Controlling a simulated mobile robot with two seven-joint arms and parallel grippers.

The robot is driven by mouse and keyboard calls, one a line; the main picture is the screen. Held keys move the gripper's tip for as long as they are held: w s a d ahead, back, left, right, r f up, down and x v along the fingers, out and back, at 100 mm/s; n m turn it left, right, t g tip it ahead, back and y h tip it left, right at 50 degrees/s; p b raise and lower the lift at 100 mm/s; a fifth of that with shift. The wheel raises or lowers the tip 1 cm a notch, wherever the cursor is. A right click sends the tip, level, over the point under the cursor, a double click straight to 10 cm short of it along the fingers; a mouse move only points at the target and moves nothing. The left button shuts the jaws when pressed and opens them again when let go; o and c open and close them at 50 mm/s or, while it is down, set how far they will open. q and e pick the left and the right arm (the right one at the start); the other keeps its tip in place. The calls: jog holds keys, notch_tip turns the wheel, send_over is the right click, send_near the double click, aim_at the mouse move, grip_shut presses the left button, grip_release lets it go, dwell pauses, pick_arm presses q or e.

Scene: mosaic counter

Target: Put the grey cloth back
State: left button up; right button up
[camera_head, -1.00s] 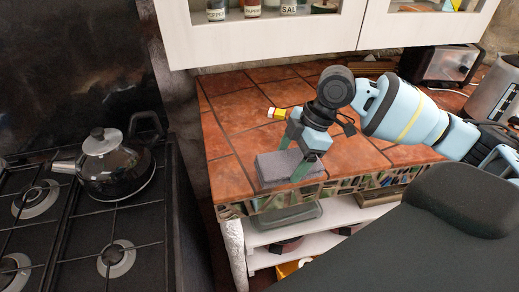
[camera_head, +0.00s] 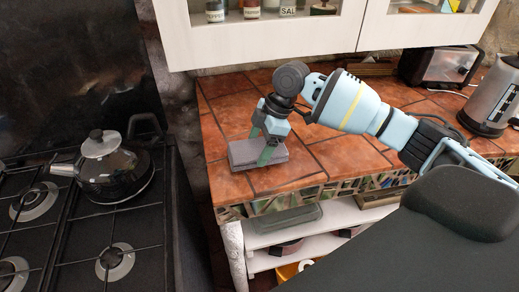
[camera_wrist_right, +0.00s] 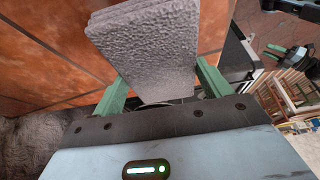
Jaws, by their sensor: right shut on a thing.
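The grey cloth (camera_head: 243,154) is a folded, thick block with a rough surface. It is near the left front corner of the tiled counter. My right gripper (camera_head: 268,152) is shut on it, with green fingers on either side. In the right wrist view the cloth (camera_wrist_right: 145,45) sits between the two fingers (camera_wrist_right: 162,85). I cannot tell whether its underside touches the tiles. At the right of the right wrist view, what looks like my left gripper (camera_wrist_right: 275,51) shows small, its opening unclear.
The terracotta counter (camera_head: 340,155) is mostly clear. A toaster (camera_head: 438,65) and a steel kettle (camera_head: 490,98) stand at its right back. A stove with a black kettle (camera_head: 113,170) is at the left. White shelves (camera_head: 285,240) lie below, with a grey lidded container (camera_head: 285,219). Cabinets hang above.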

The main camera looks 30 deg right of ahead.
jog(key=shift+d+f, duration=0.1)
jog(key=shift+f, duration=0.95)
jog(key=shift+f, duration=0.15)
jog(key=o, duration=0.9)
jog(key=v, duration=1.2)
jog(key=shift+s, duration=0.1)
